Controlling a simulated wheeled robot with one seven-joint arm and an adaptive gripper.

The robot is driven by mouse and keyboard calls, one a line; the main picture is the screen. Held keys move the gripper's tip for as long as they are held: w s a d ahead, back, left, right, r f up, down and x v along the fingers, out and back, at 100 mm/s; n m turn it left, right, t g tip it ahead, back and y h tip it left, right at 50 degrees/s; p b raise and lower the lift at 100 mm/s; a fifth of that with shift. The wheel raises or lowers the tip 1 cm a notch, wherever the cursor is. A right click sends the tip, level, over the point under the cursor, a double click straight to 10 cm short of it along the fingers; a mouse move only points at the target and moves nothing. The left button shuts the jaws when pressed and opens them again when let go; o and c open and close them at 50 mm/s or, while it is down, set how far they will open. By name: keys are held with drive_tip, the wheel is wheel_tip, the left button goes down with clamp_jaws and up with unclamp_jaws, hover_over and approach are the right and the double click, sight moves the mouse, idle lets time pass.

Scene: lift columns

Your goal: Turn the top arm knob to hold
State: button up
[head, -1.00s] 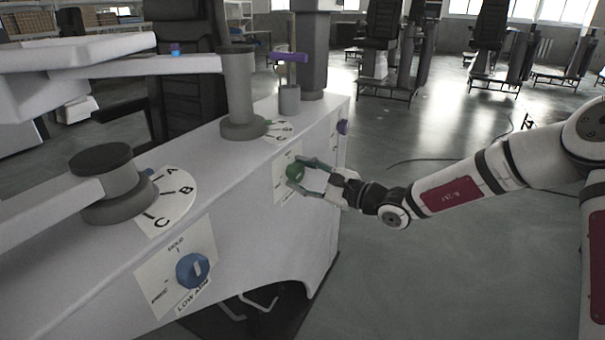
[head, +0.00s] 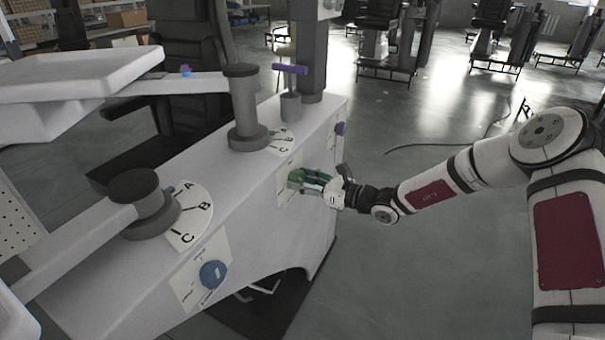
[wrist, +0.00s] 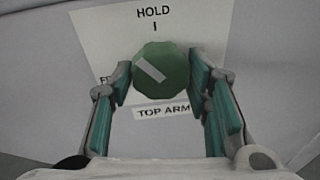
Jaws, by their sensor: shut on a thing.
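The green top arm knob (wrist: 161,70) sits on a white label plate (wrist: 105,35) with HOLD printed above it and TOP ARM below. Its white mark is tilted, with its upper end toward the left, off the HOLD tick. In the head view the knob (head: 294,177) is on the side of the white cabinet, partly hidden by the fingers. My gripper (wrist: 161,78) is shut on the knob, one teal-padded finger on each side; it also shows in the head view (head: 305,180). Lettering at the plate's left is partly hidden by a finger.
Grey posts and white arms stand on top. A cable (head: 440,148) lies on the open floor at right. Seats stand at the back.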

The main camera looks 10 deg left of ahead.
drive_tip(key=m+p, duration=0.1)
drive_tip(key=m, duration=0.2)
drive_tip(key=shift+g+p, duration=0.3)
drive_tip(key=shift+g, duration=0.1)
drive_tip(key=shift+m+g+p, duration=0.3)
drive_tip(key=shift+m, duration=1.6)
drive_tip(key=o, duration=1.2)
drive_tip(key=shift+c, duration=0.2)
drive_tip(key=v, duration=1.2)
